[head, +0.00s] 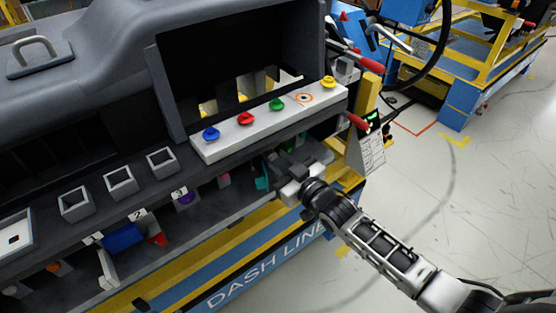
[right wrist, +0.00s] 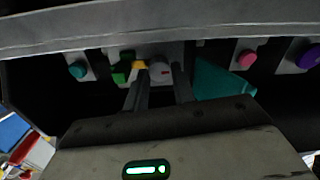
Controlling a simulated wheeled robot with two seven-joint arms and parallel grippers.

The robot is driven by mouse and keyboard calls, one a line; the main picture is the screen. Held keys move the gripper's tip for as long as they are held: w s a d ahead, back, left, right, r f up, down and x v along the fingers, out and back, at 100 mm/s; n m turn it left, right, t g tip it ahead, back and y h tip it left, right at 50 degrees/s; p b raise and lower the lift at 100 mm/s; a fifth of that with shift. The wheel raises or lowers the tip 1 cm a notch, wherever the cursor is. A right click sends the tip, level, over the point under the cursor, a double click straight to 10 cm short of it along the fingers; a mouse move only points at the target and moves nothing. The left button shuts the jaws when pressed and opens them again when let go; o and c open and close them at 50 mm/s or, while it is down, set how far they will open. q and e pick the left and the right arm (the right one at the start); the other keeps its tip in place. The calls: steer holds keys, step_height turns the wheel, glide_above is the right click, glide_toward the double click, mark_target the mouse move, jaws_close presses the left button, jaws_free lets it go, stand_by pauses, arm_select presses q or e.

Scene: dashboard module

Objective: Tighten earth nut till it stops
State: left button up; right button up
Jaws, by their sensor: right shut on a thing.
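My right gripper (head: 284,170) reaches under the dashboard's lower edge, and its fingertips are partly hidden there in the head view. In the right wrist view its two fingers (right wrist: 160,82) are close around a small grey round piece with a red mark (right wrist: 161,72), which I take to be the earth nut. The fingers hide its sides, and I cannot tell how far it is threaded on. A yellow and green piece (right wrist: 125,73) sits just left of it. My left gripper is not in view.
A teal part (right wrist: 222,82) is close to the right of the fingers. Teal, pink (right wrist: 246,59) and purple (right wrist: 307,56) knobs line the panel. Above, a white strip (head: 228,147) carries coloured knobs. The dashboard edge (right wrist: 100,40) hangs over the gripper. Floor at right is clear.

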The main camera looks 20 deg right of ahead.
steer(key=o, duration=0.7)
steer(key=shift+s, duration=0.1)
steer(key=v, duration=1.5)
steer(key=shift+s+d+b, duration=0.25)
steer(key=shift+s+b, duration=0.1)
steer(key=s+a+f+m+g+h, duration=0.3)
steer(key=s+a+f+g, duration=0.3)
steer(key=s+f, duration=0.3)
step_height(320, 180, down, 2)
steer(key=shift+s+a+f+g, duration=0.1)
steer(key=shift+s+a+g, duration=0.1)
steer(key=shift+a+g, duration=0.15)
